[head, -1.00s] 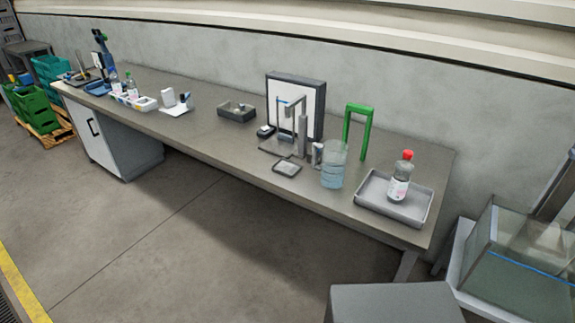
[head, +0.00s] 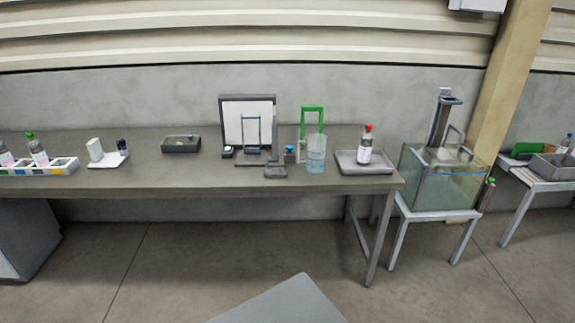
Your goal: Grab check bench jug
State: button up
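A clear jug (head: 316,154) with bluish water in its lower part stands upright near the front edge of the long bench (head: 130,181), towards its right end. It stands in front of a green arch-shaped frame (head: 313,109). A small blue-topped item (head: 290,153) stands just left of it. A grey tray (head: 346,167) holding a red-capped bottle (head: 365,147) lies to its right. My gripper is not in view, so its state and distance from the jug do not show.
A framed white panel (head: 235,125) stands behind the jug to the left. A dark box (head: 181,144) is farther left. A glass tank (head: 436,185) on a white stand is right of the bench.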

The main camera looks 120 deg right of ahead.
aim_at(315, 161)
jog(key=z, duration=0.1)
jog(key=i, duration=0.3)
jog(key=z, duration=3.85)
jog(key=i, duration=0.8)
